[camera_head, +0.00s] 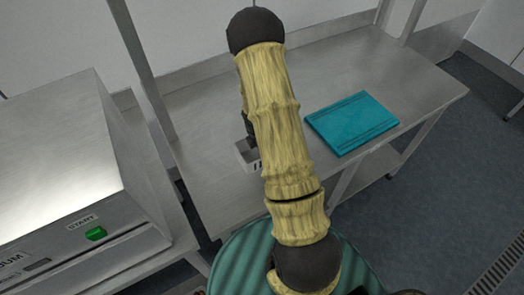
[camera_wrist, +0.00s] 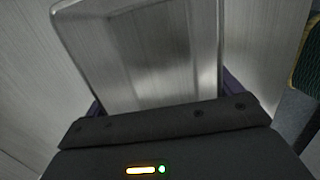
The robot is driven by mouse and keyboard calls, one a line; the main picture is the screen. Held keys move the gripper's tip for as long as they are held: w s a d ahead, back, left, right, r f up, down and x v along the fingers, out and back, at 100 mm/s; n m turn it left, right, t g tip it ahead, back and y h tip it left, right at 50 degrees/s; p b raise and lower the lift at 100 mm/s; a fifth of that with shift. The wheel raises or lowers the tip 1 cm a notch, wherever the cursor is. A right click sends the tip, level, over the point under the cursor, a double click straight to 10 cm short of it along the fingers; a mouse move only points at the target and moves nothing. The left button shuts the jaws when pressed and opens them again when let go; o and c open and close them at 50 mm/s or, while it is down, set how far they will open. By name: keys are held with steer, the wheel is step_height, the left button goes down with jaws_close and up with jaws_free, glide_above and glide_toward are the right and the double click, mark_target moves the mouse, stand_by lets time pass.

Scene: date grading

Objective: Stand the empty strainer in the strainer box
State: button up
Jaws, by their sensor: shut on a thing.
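A grey metal-looking container with a rounded rim, which I take to be the strainer (camera_wrist: 150,50), fills the middle of the wrist view. It lies between the purple fingers of my gripper (camera_wrist: 165,100), which is shut on it. No contents show in the visible part. In the head view my arm hides most of my gripper (camera_head: 249,127). I cannot tell whether this is the held strainer or the strainer box.
The steel table (camera_head: 210,105) has bare room left of my arm and behind the teal board (camera_head: 352,122), which lies to the right. A steel machine (camera_head: 60,150) with a green START button (camera_head: 96,233) stands at the left. A post rises at the table's left side.

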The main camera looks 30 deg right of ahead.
steer(key=shift+r, duration=0.15)
step_height(320, 180, up, 10)
steer(key=b, duration=0.2)
stand_by(0.4)
steer(key=shift+a+f, duration=0.1)
steer(key=shift+f, duration=0.1)
